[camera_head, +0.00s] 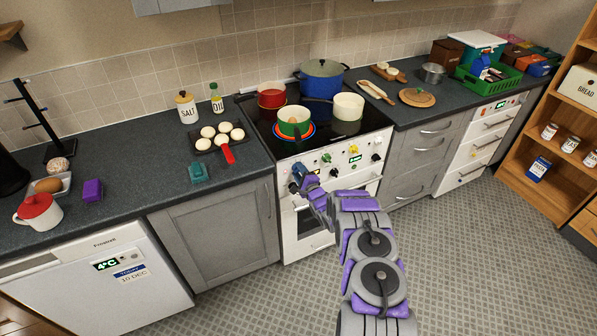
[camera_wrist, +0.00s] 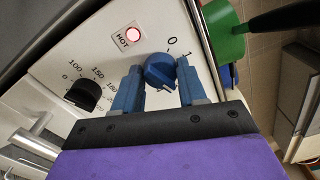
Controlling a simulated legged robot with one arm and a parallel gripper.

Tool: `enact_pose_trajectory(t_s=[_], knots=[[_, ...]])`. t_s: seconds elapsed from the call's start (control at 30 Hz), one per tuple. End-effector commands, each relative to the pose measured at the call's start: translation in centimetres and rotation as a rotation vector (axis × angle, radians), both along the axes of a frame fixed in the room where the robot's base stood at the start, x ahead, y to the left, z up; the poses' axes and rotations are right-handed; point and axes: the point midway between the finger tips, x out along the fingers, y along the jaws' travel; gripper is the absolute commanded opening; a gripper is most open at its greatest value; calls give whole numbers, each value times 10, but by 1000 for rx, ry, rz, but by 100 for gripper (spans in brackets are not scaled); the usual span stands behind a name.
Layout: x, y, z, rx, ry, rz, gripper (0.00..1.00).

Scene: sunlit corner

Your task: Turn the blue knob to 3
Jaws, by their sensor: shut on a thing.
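The blue knob (camera_wrist: 158,72) sits on the white stove panel (camera_wrist: 60,60) in the wrist view. The marks 0 and 1 show beside it; 2 and 3 are not visible. My gripper (camera_wrist: 159,78) has one blue finger on each side of the knob and is shut on it. I cannot clearly tell which mark the knob points to. In the head view my gripper (camera_head: 303,180) is at the left end of the panel of the white stove (camera_head: 305,235). The knob is hard to separate from the blue fingers there.
A lit HOT lamp (camera_wrist: 133,35) and a black knob (camera_wrist: 82,93) with a temperature scale are beside the blue knob. A green pot (camera_head: 293,120) stands above a red-orange ring at the hob's front left. A red pot (camera_head: 271,95), blue pot (camera_head: 321,80) and cream pan (camera_head: 348,106) stand nearby.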

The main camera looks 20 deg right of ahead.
Motion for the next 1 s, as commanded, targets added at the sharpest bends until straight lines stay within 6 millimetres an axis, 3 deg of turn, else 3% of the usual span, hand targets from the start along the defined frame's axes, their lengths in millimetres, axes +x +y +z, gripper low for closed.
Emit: enact_pose_trajectory(t_s=[0.4,0.97,1.0], knots=[[-1,-6,-2,190,8,-11,11],[-2,-5,-4,217,13,-10,10],[-2,-5,-4,217,13,-10,45]])
